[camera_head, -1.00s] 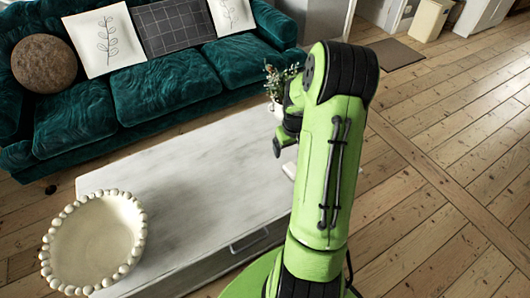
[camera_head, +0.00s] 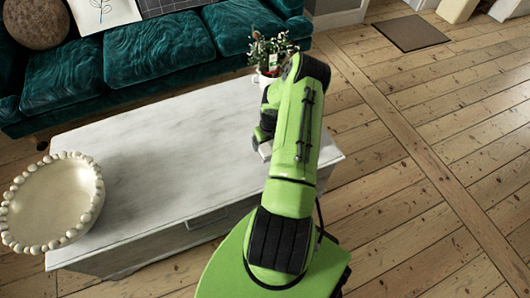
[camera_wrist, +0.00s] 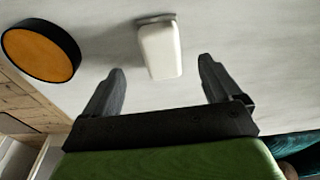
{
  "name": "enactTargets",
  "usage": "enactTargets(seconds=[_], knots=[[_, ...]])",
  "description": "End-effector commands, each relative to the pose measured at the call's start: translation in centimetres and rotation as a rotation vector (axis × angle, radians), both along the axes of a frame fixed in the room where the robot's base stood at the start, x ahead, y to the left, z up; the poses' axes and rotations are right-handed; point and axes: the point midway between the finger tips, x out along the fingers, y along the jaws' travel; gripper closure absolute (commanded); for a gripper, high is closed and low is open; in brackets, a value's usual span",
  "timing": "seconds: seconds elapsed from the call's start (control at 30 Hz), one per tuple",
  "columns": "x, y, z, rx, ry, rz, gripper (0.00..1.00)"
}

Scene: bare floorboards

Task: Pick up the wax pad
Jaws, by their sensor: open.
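A white block with rounded edges and a grey end, which looks like the wax pad (camera_wrist: 160,50), lies on the pale tabletop in the wrist view. My gripper (camera_wrist: 161,68) is open and empty. Its two dark fingers stand apart, one to each side of the pad's line, and the pad's near end reaches about the level of the fingertips. In the head view my arm covers most of the spot, and my gripper (camera_head: 262,132) is low over the table's right part.
An orange disc with a black rim (camera_wrist: 42,52) lies near the table edge. The marble-look table (camera_head: 150,150) holds a beaded bowl (camera_head: 50,205) at left and a potted plant (camera_head: 270,58) at the back. A green sofa (camera_head: 160,45) stands behind.

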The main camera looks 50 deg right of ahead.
Motion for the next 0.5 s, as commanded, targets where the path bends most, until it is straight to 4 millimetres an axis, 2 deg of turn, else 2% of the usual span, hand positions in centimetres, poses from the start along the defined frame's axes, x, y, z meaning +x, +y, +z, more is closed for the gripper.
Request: enactTargets(seconds=[0.03,0.17,0.33,0.5], knots=[[0.1,0.0,-1.0,0.0,-0.001,-0.001,0.08],[0.4,-0.1,-2.3,0.001,-0.001,-0.001,0.08],[0.9,-0.2,-5.7,0.002,-0.001,-0.002,0.08],[1.1,-0.4,-6.7,0.0,0.0,0.0,0.08]])
